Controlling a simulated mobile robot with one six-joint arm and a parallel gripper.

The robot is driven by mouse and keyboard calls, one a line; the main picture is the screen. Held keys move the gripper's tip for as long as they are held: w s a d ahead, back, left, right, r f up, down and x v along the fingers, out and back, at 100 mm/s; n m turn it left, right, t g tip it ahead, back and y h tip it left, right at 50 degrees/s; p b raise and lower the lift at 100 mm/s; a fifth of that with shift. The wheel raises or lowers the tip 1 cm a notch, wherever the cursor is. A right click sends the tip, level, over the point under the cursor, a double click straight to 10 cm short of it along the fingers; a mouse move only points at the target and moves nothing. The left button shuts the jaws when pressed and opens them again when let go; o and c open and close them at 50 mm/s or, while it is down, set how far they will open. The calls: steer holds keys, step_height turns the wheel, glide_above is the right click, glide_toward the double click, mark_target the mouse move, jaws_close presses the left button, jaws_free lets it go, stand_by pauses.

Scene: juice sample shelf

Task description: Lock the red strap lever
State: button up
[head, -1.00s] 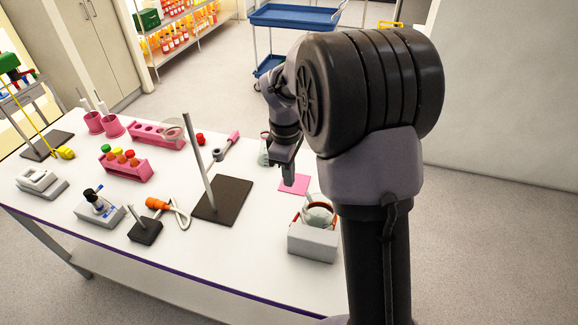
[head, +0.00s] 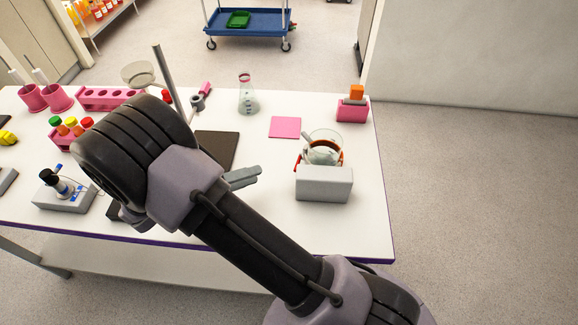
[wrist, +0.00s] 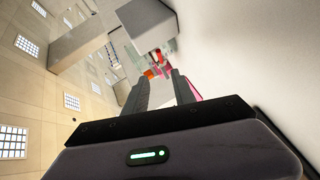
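A grey block (head: 323,184) holds a glass beaker (head: 323,150) near the table's right front in the head view. Red strap parts show at both sides of the beaker, one at its right (head: 341,158); which one is the lever, I cannot tell. My gripper (head: 258,173) points right, low over the table's front, left of the block and apart from it. In the wrist view my gripper (wrist: 160,75) has its two fingers apart with nothing between them. A grey box shape (wrist: 147,22), seemingly the block, is ahead; small red and orange shapes beyond are unclear.
A pink mat (head: 285,127) lies behind the block, with a flask (head: 247,97) to its left. A pink holder (head: 352,109) stands at the back right. A dark stand base (head: 218,148) with an upright rod is left of my gripper. The table's front edge is close.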

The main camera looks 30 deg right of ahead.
steer(key=b+x, duration=0.2)
steer(key=x, duration=1)
steer(key=shift+d+f, duration=0.1)
steer(key=shift+d, duration=0.25)
jaws_close()
